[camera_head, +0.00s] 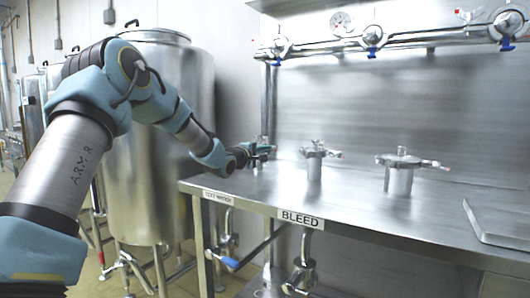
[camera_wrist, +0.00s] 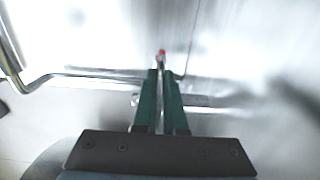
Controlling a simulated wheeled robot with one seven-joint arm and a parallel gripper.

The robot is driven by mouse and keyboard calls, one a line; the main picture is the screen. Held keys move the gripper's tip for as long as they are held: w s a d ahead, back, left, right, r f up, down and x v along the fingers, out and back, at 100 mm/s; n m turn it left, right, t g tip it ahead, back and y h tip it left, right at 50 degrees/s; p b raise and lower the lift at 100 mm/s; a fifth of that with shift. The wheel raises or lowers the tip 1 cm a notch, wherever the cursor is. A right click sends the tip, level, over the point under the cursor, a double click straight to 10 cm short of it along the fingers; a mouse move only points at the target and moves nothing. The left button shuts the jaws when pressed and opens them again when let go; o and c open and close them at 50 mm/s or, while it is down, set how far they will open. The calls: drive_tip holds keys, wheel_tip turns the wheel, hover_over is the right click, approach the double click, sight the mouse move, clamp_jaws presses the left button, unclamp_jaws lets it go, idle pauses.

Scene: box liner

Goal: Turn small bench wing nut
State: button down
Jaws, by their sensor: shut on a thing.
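The small bench wing nut belongs to the leftmost clamp fitting on the steel bench (camera_head: 345,198), near the bench's left end. In the wrist view a slim metal piece with a red tip, the wing nut (camera_wrist: 162,54), shows at the ends of my green fingers. My gripper (camera_head: 264,149) is at this fitting and hides most of it in the head view. In the wrist view my gripper (camera_wrist: 160,74) has its two fingers close together, shut on the wing nut. How far the nut is turned cannot be told.
A middle clamp fitting (camera_head: 314,166) and a larger right one (camera_head: 398,180) stand on the bench to the right. A pipe manifold with blue-handled valves (camera_head: 372,40) runs along the back wall. A steel tank (camera_head: 160,160) stands left of the bench. A flat metal plate (camera_head: 500,218) lies at the right.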

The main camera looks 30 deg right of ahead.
drive_tip(key=shift+f+b, duration=0.1)
drive_tip(key=shift+b, duration=0.2)
idle(0.4)
drive_tip(key=n+b, duration=0.1)
drive_tip(key=b, duration=0.1)
drive_tip(key=n+b, duration=0.1)
drive_tip(key=n, duration=0.1)
drive_tip(key=shift+f+n+b, duration=0.2)
drive_tip(key=shift+n+b, duration=0.1)
drive_tip(key=shift+b, duration=0.1)
drive_tip(key=n+b, duration=0.4)
drive_tip(key=n, duration=0.1)
drive_tip(key=shift+r, duration=0.1)
drive_tip(key=n+b, duration=0.2)
drive_tip(key=n, duration=0.4)
drive_tip(key=shift+b, duration=0.4)
drive_tip(key=n, duration=0.4)
drive_tip(key=shift+r+b, duration=0.1)
drive_tip(key=shift+b, duration=0.25)
drive_tip(key=shift+n, duration=0.3)
drive_tip(key=c, duration=1)
unclamp_jaws()
drive_tip(key=shift+r, duration=0.1)
